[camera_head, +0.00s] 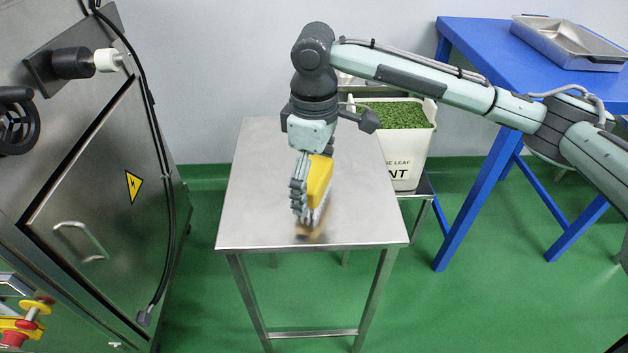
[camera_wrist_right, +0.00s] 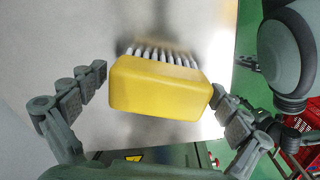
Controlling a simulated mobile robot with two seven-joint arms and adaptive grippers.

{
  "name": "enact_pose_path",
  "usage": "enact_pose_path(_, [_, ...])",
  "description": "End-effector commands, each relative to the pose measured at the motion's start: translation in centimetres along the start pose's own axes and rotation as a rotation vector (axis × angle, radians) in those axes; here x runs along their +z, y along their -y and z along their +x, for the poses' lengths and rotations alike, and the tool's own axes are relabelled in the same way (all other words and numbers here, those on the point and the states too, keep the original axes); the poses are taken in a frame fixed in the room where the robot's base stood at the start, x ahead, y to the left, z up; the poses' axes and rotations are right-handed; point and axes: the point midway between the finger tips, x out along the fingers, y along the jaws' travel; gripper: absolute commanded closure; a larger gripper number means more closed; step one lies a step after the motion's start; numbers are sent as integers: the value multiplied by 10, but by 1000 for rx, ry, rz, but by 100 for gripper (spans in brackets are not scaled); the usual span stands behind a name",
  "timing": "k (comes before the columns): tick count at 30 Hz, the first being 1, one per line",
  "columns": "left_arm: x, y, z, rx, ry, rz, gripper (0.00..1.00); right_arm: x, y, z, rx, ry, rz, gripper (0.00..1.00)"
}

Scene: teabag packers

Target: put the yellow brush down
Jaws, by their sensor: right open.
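The yellow brush (camera_head: 320,178) is at the steel table (camera_head: 255,215), between the fingers of my right gripper (camera_head: 308,203). In the right wrist view the brush (camera_wrist_right: 160,90) shows its yellow back and a row of pale bristles on the far side. The right gripper's fingers (camera_wrist_right: 158,84) are spread on either side of it; the left finger stands slightly apart, and the right fingertip is close to the brush's edge. A blurred brown patch (camera_head: 310,232) shows just below the fingers; I cannot tell what it is. My left gripper is not in view.
A white tub of green leaf (camera_head: 408,172) stands behind the table's right side. A blue table (camera_head: 480,45) with a metal tray (camera_head: 570,45) is at the right. A steel machine (camera_head: 90,190) stands at the left. The table's left and front parts are clear.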

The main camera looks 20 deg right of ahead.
Motion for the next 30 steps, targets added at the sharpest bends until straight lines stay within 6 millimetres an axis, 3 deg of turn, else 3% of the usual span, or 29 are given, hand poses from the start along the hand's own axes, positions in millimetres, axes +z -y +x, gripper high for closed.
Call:
enact_pose_path(3, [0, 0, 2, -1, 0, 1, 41, 0, 0, -3, 1, -1, 0, 0])
enact_pose_path(9, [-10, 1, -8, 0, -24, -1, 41, -2, 0, -40, 2, -5, -1, 0])
enact_pose_path(15, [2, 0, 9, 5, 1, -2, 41, -1, 0, -84, 1, -4, 0, 0])
enact_pose_path(21, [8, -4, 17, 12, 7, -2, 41, -1, 0, -114, 2, -2, 0, 0])
enact_pose_path(30, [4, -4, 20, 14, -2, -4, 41, 0, 0, -123, -1, 1, 0, 0])
